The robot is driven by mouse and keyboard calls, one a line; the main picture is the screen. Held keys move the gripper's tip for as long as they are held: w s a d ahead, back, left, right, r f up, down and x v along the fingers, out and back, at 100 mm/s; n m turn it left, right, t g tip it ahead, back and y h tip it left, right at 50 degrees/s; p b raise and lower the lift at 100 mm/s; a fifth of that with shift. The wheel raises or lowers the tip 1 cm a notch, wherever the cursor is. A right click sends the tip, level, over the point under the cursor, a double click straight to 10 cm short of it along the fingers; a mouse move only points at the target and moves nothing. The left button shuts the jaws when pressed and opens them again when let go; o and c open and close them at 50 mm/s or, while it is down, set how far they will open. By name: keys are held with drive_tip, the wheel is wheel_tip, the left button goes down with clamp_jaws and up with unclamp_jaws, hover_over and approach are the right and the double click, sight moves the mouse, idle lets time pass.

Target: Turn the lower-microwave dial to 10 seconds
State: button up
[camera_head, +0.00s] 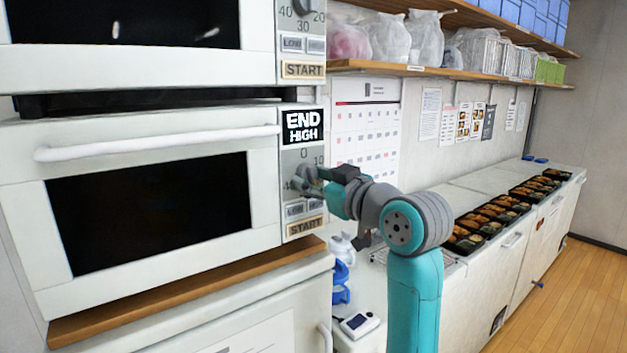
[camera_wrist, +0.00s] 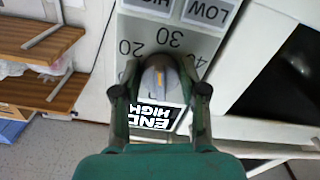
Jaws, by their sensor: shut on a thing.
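The lower microwave (camera_head: 170,255) is white with a dark window and a control panel on its right side. Its display (camera_head: 303,127) reads END HIGH. My gripper (camera_head: 305,181) reaches the panel from the right and largely covers the dial in the head view, where 0 and 10 show above it. In the wrist view, which is upside down, the grey round dial (camera_wrist: 159,76) sits between the two fingers of my gripper (camera_wrist: 160,86), which is shut on it. The marks 20, 30 and 40 show around it. A yellowish stripe shows on the dial; its exact setting is unclear.
LOW and HIGH buttons and a START button (camera_head: 305,227) sit below the dial. The door handle (camera_head: 155,143) sticks out to the left. An upper microwave (camera_head: 130,70) is above. Bento trays (camera_head: 500,212) line the counter at right. A blue-and-white bottle (camera_head: 341,280) stands below my arm.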

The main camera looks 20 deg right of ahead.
drive_tip(key=n, duration=0.5)
drive_tip(key=shift+d+n, duration=0.1)
drive_tip(key=shift+n, duration=0.2)
drive_tip(key=n, duration=0.5)
drive_tip(key=shift+d+r, duration=0.1)
drive_tip(key=shift+r, duration=0.05)
drive_tip(key=n, duration=0.5)
drive_tip(key=shift+r+n, duration=0.15)
drive_tip(key=shift+n, duration=0.25)
drive_tip(key=shift+r+n, duration=0.1)
drive_tip(key=shift+n, duration=2.1)
drive_tip(key=o, duration=1.1)
